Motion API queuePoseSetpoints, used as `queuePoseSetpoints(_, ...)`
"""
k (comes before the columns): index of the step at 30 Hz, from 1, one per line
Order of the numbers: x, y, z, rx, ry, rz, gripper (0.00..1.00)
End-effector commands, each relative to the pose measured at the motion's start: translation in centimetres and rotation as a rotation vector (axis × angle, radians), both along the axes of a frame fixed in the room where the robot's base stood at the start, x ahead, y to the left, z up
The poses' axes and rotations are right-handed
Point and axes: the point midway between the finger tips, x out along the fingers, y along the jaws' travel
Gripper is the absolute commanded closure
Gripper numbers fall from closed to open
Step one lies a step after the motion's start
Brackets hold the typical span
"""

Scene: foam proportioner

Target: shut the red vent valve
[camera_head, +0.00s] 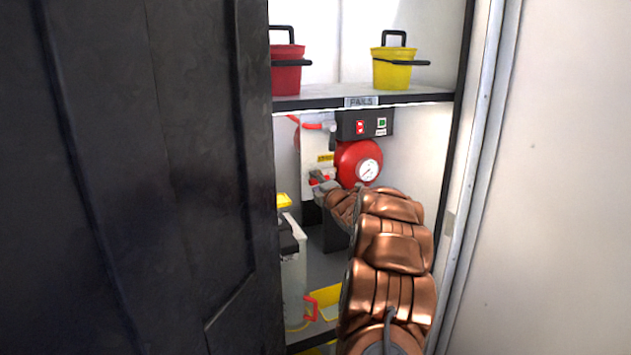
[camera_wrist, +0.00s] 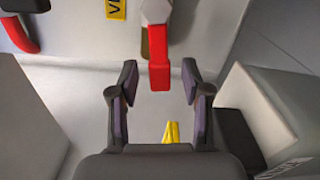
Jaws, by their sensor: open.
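In the wrist view a red lever (camera_wrist: 159,75) hangs down from a pale valve body (camera_wrist: 157,12). A yellow label (camera_wrist: 116,9) beginning with "V" is beside it, cut off by the picture edge. My gripper (camera_wrist: 160,82) is open, with one finger on each side of the lever's lower end and visible gaps to both. I cannot tell how deep the lever sits between the fingers. In the head view my gripper (camera_head: 322,188) is small and partly hidden, beside red parts (camera_head: 318,176) at the white panel, left of a red tank (camera_head: 354,158) with a gauge.
A shelf (camera_head: 420,97) with a red pail (camera_head: 287,76) and a yellow pail (camera_head: 393,72) is above. A black switch box (camera_head: 350,124) is over the tank. A dark door (camera_head: 150,180) stands left. In the wrist view a pale box (camera_wrist: 275,110) is at right.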

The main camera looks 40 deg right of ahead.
Motion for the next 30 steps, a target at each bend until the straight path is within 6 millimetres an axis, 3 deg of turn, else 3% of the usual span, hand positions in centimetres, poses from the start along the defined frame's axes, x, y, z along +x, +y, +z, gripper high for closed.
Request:
queuePoseSetpoints(16, 1.05, -0.39, -0.03, 0.000, 0.001, -0.001, 0.53)
queuePoseSetpoints(30, 1.04, -0.40, -0.03, 0.000, 0.001, -0.001, 1.00)
